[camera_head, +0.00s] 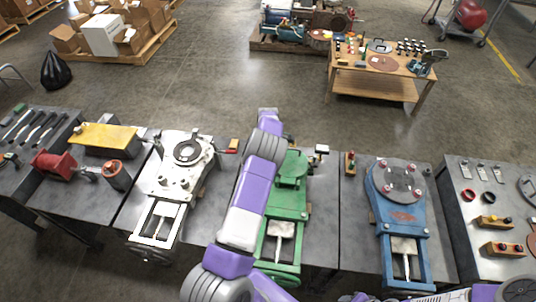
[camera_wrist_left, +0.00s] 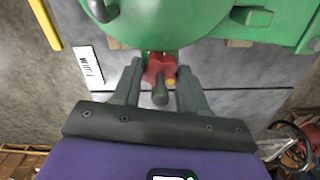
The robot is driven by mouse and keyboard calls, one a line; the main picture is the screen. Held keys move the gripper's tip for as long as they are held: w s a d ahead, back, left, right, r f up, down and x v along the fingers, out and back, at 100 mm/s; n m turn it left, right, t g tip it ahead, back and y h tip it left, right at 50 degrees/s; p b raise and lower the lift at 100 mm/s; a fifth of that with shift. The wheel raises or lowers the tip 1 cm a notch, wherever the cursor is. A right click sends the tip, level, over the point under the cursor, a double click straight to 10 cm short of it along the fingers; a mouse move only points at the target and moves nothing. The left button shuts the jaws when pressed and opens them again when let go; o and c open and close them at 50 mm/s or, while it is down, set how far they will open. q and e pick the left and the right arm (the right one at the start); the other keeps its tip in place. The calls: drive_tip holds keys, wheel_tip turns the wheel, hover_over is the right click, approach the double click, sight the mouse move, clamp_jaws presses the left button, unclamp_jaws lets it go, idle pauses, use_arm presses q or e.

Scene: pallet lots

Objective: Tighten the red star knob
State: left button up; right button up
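A red star knob (camera_wrist_left: 160,70) sits at the near edge of a green machine (camera_wrist_left: 170,20) in the left wrist view. A dark grey stub sticks out from the knob toward the camera. My left gripper (camera_wrist_left: 160,76) is open, with one finger on each side of the knob and a small gap showing. In the head view my left arm reaches over the green machine (camera_head: 290,200), and the knob and my left fingertips are hidden there. My right gripper is out of view; only part of that arm shows at the bottom right.
A white machine (camera_head: 180,170) stands left of the green one and a blue machine (camera_head: 400,205) stands right, all on grey tables. A white label card (camera_wrist_left: 89,67) lies near the left finger. Open floor (camera_head: 215,85) lies behind the tables.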

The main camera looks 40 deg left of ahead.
use_arm(q)
drive_tip(key=o, duration=0.4)
drive_tip(key=shift+o, duration=0.2)
wheel_tip(320, 180, up, 8)
drive_tip(key=shift+f+p, duration=0.15)
drive_tip(key=shift+p, duration=0.45)
drive_tip(key=shift+f, duration=0.1)
